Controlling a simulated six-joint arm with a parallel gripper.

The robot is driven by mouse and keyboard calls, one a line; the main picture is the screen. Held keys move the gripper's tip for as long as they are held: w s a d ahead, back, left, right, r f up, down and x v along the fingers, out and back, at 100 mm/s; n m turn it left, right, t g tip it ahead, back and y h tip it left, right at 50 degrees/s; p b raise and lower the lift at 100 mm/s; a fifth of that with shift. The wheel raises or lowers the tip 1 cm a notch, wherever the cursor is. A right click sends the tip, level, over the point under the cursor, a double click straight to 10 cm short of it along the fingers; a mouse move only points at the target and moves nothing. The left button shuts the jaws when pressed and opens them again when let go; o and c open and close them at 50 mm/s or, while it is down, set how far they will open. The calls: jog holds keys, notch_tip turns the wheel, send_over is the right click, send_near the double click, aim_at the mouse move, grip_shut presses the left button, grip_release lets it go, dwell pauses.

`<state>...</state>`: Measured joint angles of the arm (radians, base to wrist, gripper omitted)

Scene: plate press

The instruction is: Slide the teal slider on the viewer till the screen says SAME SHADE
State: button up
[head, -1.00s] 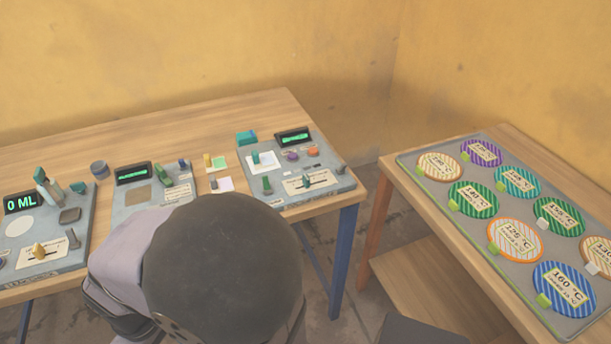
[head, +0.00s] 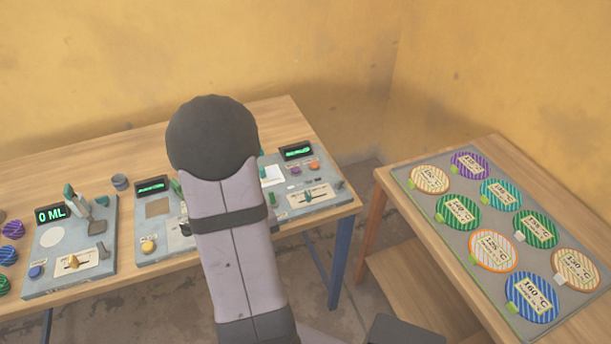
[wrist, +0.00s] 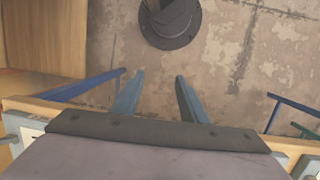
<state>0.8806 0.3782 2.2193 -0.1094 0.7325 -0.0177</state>
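In the head view, the right-hand station (head: 327,188) on the bench has a small screen (head: 297,152) with green text too small to read. A white strip on it carries a slider with a small dark teal knob (head: 308,195); this looks like the viewer, but I cannot be sure. My arm hides this station's left part and my gripper in the head view. In the wrist view, my gripper (wrist: 158,92) is open, its two blue-grey fingers apart with only floor between them. It is not touching the slider.
The middle station (head: 150,240) is partly behind my arm. The left station (head: 90,279) reads 0 ML. A grey tray (head: 408,182) with several striped discs lies on the right table. Bare floor separates the tables; the bench's back (head: 70,160) is clear.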

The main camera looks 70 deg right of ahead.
aim_at(307, 193)
jog(key=d+r+n+h, duration=0.1)
jog(key=d+n, duration=0.1)
jog(key=d, duration=0.4)
jog(key=d+r+n+h, duration=0.1)
jog(key=d+r+n, duration=0.1)
jog(key=d, duration=0.5)
jog(key=w+d+r+n+h, duration=0.1)
jog(key=d+r+n, duration=0.1)
jog(key=d, duration=0.4)
jog(key=shift+w+d+r+n+g+p, duration=0.15)
jog(key=shift+r+n+g+p, duration=0.15)
jog(key=shift+n, duration=0.6)
jog(key=d+r+n, duration=0.1)
jog(key=n, duration=0.2)
jog(key=d+r+n, duration=0.1)
jog(key=n, duration=0.2)
jog(key=s+d+n+h, duration=0.1)
jog(key=n, duration=0.3)
jog(key=shift+r+g, duration=0.3)
jog(key=shift+r, duration=0.1)
jog(key=shift+p+x, duration=0.95)
jog(key=shift+x, duration=2.75)
jog(key=shift+r, duration=0.1)
jog(key=shift+c, duration=0.6)
